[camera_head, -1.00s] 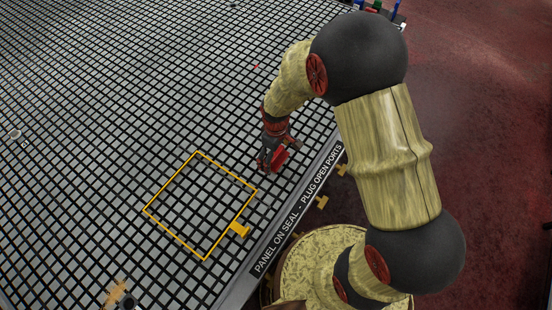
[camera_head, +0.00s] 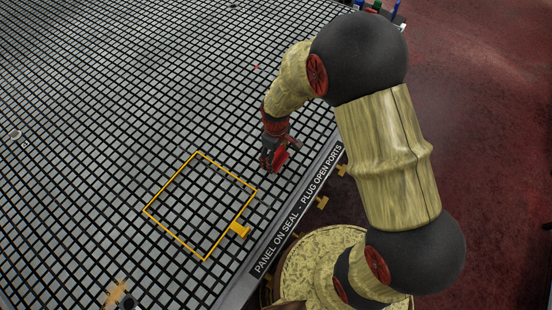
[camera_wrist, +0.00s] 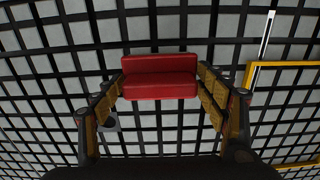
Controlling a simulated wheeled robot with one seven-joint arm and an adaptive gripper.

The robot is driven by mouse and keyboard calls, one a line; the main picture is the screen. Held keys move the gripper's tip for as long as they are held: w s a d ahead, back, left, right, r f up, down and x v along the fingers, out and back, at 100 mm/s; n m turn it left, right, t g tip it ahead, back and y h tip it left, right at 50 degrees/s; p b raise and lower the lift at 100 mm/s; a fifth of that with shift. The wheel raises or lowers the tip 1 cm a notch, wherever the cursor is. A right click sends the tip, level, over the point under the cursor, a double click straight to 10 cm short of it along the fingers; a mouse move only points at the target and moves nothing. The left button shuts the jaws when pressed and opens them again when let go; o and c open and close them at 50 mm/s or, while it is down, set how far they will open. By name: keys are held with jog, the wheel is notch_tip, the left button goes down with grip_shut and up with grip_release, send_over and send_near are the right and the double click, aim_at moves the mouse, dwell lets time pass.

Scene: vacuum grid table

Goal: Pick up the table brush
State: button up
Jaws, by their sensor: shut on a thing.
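A red, stepped bar (camera_wrist: 160,84), which I take for the table brush, sits crosswise between the two fingers of my gripper (camera_wrist: 161,86) in the wrist view. The fingers are shut on its two ends. Its bristles do not show, so I cannot confirm what it is. In the head view my gripper (camera_head: 272,158) is over the grid table near its right edge, up and right of the yellow frame. Only a small red part of the bar shows there. I cannot tell whether the bar is clear of the table.
The black-and-grey grid table (camera_head: 130,130) is mostly bare. A yellow square frame (camera_head: 180,233) with a tab lies on it. A tan patch (camera_head: 117,290) and a small dark thing (camera_head: 127,302) are at bottom left. A white ring-like item (camera_head: 15,134) is at far left.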

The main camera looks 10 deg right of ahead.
jog(key=shift+r, duration=0.5)
notch_tip(320, 180, up, 2)
jog(key=shift+r+p, duration=0.25)
jog(key=shift+p, duration=0.15)
jog(key=s+d+r+p, duration=0.1)
jog(key=s+d+r, duration=0.1)
jog(key=s+r, duration=0.2)
jog(key=s+d+r+p, duration=0.1)
jog(key=s+d+r, duration=0.1)
jog(key=s+r, duration=0.3)
jog(key=s, duration=0.4)
jog(key=shift+d+r, duration=0.25)
jog(key=shift+d, duration=0.1)
jog(key=o, duration=0.7)
jog(key=c, duration=0.5)
jog(key=shift+o, duration=0.2)
